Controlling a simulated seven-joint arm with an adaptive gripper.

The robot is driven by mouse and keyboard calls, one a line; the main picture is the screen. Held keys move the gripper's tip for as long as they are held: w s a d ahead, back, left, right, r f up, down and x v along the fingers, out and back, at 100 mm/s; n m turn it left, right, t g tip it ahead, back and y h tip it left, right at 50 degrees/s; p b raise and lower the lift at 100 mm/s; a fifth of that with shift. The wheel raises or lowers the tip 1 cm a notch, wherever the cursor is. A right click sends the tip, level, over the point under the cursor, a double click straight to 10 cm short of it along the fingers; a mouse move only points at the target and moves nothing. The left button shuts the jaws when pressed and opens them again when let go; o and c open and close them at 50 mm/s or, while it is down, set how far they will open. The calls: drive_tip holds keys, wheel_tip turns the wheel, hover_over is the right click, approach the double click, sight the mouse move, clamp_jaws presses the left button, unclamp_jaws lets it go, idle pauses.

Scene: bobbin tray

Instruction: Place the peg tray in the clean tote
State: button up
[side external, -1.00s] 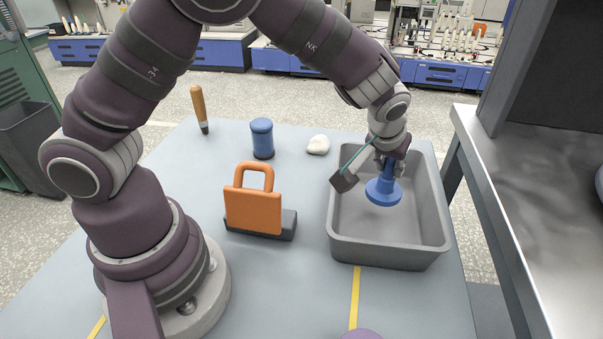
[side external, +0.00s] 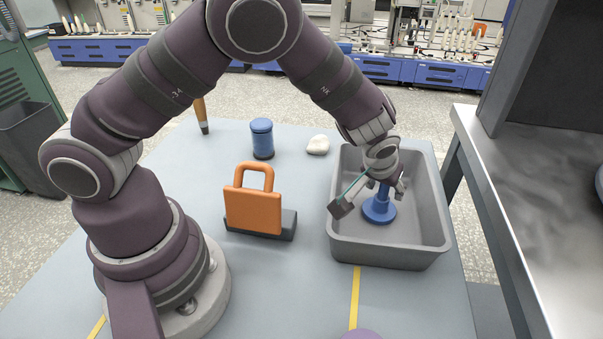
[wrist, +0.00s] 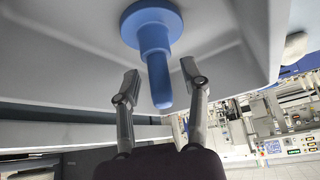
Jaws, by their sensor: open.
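The peg tray (side external: 378,211), a blue round disc with an upright peg, stands in the grey tote (side external: 344,250), and its base appears to rest on the tote floor. In the wrist view the peg tray (wrist: 151,20) has its peg pointing back toward my gripper. My gripper (side external: 385,184) is over the tote, at the top of the peg. In the wrist view my gripper (wrist: 159,76) has its two fingers spread, one on each side of the peg, with gaps visible. The side view partly hides the peg behind my gripper.
An orange block with a handle (side external: 253,211) sits in a dark holder (side external: 289,226) left of the tote. A blue cylinder (side external: 262,139), a white lump (side external: 318,145) and a wooden-handled tool (side external: 201,115) stand farther back. A metal bench (side external: 540,190) is at right.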

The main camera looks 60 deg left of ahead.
drive_tip(key=v, duration=1.2)
drive_tip(key=s+a+r+m+h, duration=0.1)
drive_tip(key=s+a+r+m, duration=0.1)
drive_tip(key=s, duration=0.4)
drive_tip(key=s+a+r+m+h, duration=0.1)
drive_tip(key=s+a+r+m, duration=0.1)
drive_tip(key=s+a+r, duration=0.2)
drive_tip(key=s+a, duration=0.2)
drive_tip(key=s, duration=0.1)
drive_tip(key=shift+s+m+h, duration=0.2)
drive_tip(key=shift+m+h, duration=0.1)
